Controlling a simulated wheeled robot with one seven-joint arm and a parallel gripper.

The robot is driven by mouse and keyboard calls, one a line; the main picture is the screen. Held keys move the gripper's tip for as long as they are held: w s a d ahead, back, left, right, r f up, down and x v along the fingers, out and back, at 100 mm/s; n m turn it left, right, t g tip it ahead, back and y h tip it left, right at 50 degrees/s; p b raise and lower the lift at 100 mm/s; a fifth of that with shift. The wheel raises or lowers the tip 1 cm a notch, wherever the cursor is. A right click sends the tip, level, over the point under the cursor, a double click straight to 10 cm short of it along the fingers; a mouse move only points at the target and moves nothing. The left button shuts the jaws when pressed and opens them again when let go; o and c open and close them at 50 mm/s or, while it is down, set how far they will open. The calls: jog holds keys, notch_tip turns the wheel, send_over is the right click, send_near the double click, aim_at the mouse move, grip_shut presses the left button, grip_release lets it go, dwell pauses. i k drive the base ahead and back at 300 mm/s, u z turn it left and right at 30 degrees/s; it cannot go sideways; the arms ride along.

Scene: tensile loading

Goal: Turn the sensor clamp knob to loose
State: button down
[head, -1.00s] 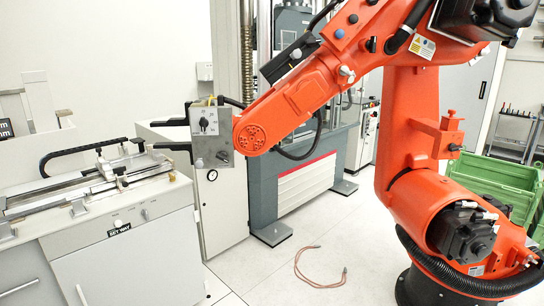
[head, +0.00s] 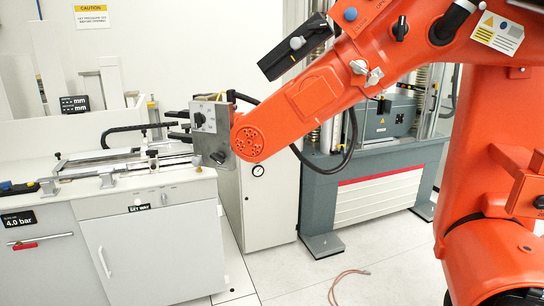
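I cannot tell for certain which knob is the sensor clamp knob. A dark dial knob (head: 199,119) sits on the grey box (head: 211,134) at the end of the orange robot arm (head: 310,105). Another knob, a grey lever-like one (head: 297,42), is on a black block (head: 290,52) beside that arm. Small black and white knobs (head: 400,28) (head: 366,72) are also on the arm's side. The settings of the knobs are too small to read. My gripper does not show in the head view.
A white cabinet (head: 150,245) with a metal rail fixture (head: 125,165) stands at left. A grey testing machine (head: 375,180) is behind the orange arm. A brown cable (head: 350,285) lies on the floor. Some floor is free in front of the machine.

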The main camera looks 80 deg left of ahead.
aim_at(219, 158)
jog(key=i, duration=1.6)
jog(key=u, duration=4.4)
jog(key=i, duration=1.05)
jog(key=u, duration=0.6)
jog(key=i, duration=1.1)
jog(key=z, duration=0.15)
